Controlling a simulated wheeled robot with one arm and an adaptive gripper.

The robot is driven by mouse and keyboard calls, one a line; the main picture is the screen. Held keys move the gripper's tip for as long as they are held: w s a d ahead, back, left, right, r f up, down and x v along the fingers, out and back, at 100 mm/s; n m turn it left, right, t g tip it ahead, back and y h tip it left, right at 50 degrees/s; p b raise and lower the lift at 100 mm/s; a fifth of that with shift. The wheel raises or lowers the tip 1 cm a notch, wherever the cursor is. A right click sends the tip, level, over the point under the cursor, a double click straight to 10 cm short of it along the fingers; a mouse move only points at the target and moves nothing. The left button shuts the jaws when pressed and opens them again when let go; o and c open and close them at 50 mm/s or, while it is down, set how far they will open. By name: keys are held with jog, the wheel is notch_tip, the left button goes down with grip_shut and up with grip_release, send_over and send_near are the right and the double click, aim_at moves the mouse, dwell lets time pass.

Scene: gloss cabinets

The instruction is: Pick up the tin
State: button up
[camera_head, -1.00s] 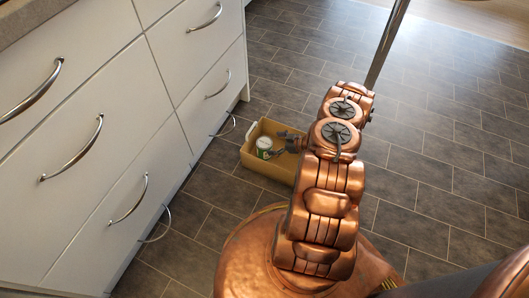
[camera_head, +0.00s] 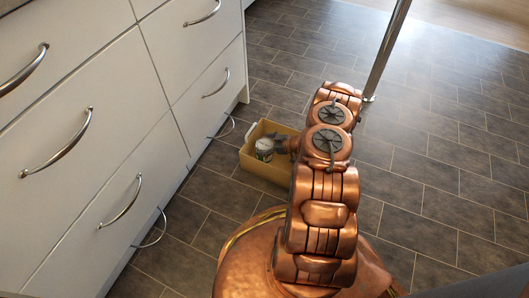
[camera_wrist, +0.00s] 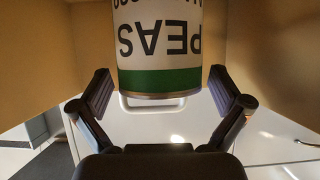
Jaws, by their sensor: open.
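The tin (camera_head: 264,146), white with a green band, stands inside a tan box (camera_head: 262,172) on the floor. In the wrist view the tin (camera_wrist: 158,45) fills the top middle, with its "PEAS" label upside down. My gripper (camera_wrist: 160,78) is open, with one finger to each side of the tin and visible gaps between. In the head view my gripper (camera_head: 276,147) is inside the box at the tin's right side, and its fingers partly cover the tin.
White cabinets (camera_head: 100,150) with metal handles stand to the left. A metal post (camera_head: 385,55) stands on the floor behind my arm. The dark tiled floor (camera_head: 440,150) is open to the right. The box walls (camera_wrist: 268,75) rise close on both sides of my gripper.

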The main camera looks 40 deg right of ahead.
jog(key=shift+c, duration=0.4)
jog(key=c, duration=1.5)
